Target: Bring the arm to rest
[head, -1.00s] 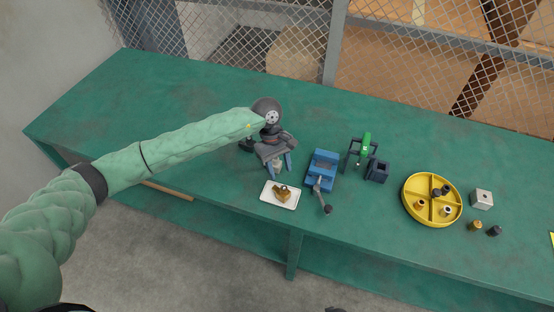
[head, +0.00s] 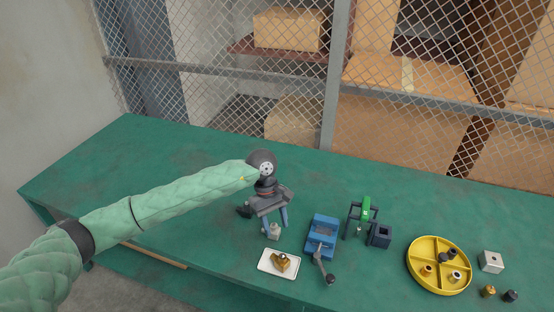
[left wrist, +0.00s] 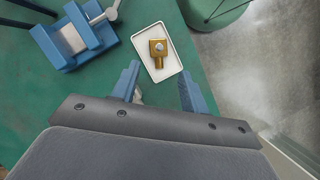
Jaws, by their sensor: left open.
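My left gripper (head: 273,228) is over the green workbench (head: 160,160), its blue fingers pointing down and spread apart. In the left wrist view the open fingers (left wrist: 160,92) have no part clamped between them; a small pale thing shows partly behind the left finger. In the head view a small grey-white piece (head: 274,232) shows by the fingertips; I cannot tell whether they touch. A white tray (head: 264,266) with a brass part (head: 281,262) lies just in front of the gripper; the brass part also shows in the left wrist view (left wrist: 158,60). My right gripper is not in view.
A blue vise (head: 320,238) with a handle stands right of the gripper. Beyond it are a green-and-black press (head: 364,212), a dark box (head: 380,236), a yellow divided tray (head: 413,269) with small parts and a pale block (head: 491,262). Wire fencing (head: 230,90) backs the bench. Its left part is clear.

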